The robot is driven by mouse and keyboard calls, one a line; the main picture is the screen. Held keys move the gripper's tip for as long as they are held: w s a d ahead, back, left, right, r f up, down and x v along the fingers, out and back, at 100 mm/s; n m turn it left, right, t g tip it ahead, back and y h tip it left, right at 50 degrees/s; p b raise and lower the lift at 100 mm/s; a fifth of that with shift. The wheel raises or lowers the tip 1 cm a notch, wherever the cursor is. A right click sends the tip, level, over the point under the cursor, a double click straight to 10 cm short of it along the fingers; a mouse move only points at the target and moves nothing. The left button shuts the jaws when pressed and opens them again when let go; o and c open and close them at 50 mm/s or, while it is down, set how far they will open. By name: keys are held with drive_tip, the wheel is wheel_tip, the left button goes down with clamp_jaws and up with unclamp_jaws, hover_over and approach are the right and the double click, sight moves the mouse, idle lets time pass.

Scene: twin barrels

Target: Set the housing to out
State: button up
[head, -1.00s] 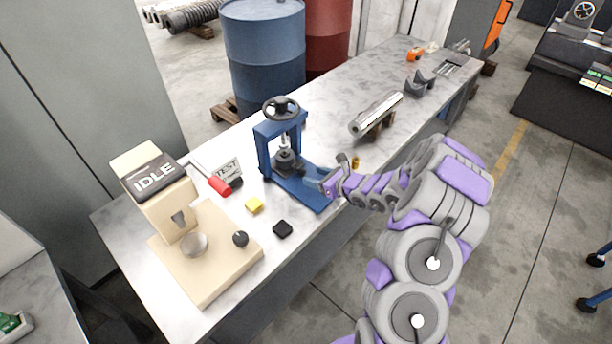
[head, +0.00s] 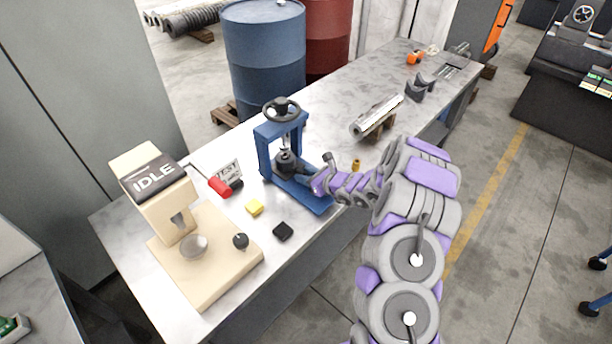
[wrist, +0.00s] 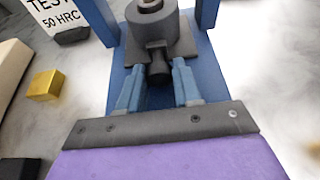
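The housing, a dark grey cylinder (head: 286,160), sits on a plate inside the blue press (head: 264,152), under its handwheel. In the wrist view the housing (wrist: 152,32) is at the top centre, with a short dark handle (wrist: 158,72) pointing toward me. My gripper (wrist: 159,68) is open, with one blue finger on each side of the handle's end. A narrow gap seems to show beside the handle. In the head view my gripper (head: 308,175) is low over the blue base, just right of the housing.
A beige tester (head: 154,184) reading IDLE stands at the left. A metal cylinder (head: 376,115) rests on supports behind my arm.

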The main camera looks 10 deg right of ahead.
sight(332, 199)
clamp_jaws()
drive_tip(key=s+d+p, duration=0.1)
drive_tip(key=s+d, duration=0.1)
drive_tip(key=s, duration=0.1)
drive_tip(key=s+d+p, duration=0.1)
drive_tip(key=s+d, duration=0.1)
drive_tip(key=s, duration=0.1)
drive_tip(key=s+d+p, duration=0.1)
drive_tip(key=s+d, duration=0.1)
drive_tip(key=shift+s+d, duration=0.3)
drive_tip(key=shift+s, duration=0.3)
drive_tip(key=o, duration=0.5)
unclamp_jaws()
drive_tip(key=shift+d, duration=0.1)
drive_tip(key=p+v, duration=0.4)
drive_tip(key=v, duration=1.3)
drive_tip(key=shift+s+d+f, duration=0.1)
drive_tip(key=shift+d+f, duration=0.05)
drive_tip(key=shift+d, duration=0.05)
